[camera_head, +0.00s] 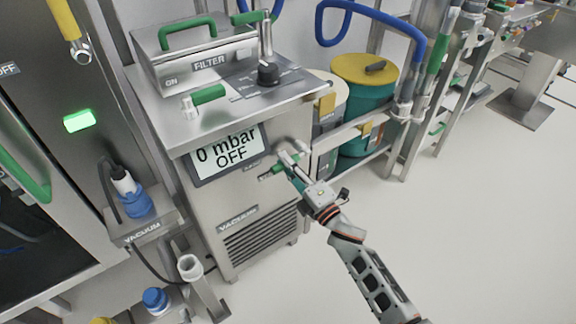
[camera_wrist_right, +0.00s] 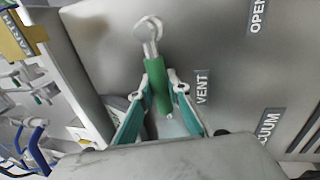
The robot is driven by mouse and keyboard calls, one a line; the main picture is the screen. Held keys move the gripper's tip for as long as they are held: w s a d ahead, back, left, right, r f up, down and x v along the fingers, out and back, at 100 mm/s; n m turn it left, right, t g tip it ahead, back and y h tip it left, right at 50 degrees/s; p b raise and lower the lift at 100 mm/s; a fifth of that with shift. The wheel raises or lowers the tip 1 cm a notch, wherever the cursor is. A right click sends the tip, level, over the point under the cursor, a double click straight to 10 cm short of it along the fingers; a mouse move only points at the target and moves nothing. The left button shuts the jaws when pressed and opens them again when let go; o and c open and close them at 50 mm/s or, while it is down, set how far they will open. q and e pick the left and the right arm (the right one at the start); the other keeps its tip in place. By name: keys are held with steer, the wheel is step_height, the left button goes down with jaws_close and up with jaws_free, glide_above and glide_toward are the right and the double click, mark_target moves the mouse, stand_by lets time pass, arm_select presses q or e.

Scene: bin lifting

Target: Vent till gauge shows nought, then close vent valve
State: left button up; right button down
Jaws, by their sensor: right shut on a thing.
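The gauge display (camera_head: 228,153) on the front of the steel vacuum cabinet (camera_head: 235,195) reads "0 mbar" and "OFF" in the head view. My right gripper (camera_head: 288,164) is at the right front of the cabinet, just below and right of the display. In the right wrist view, its two fingers (camera_wrist_right: 159,88) are shut around the green vent valve handle (camera_wrist_right: 156,72), beside the "VENT" label (camera_wrist_right: 203,87). A metal stem (camera_wrist_right: 148,30) shows past the handle's far end. In the head view the gripper partly hides the handle. My left gripper is out of view.
The cabinet top carries a filter box (camera_head: 195,55), a green-handled valve (camera_head: 208,95) and a black knob (camera_head: 268,72). A yellow-lidded teal bin (camera_head: 367,100) stands behind, to the right. The floor at right is clear.

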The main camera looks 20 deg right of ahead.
steer(key=shift+r+m, duration=0.25)
steer(key=shift+m, duration=0.25)
steer(key=c, duration=1.9)
jaws_free()
steer(key=v, duration=1.2)
steer(key=shift+a, duration=0.1)
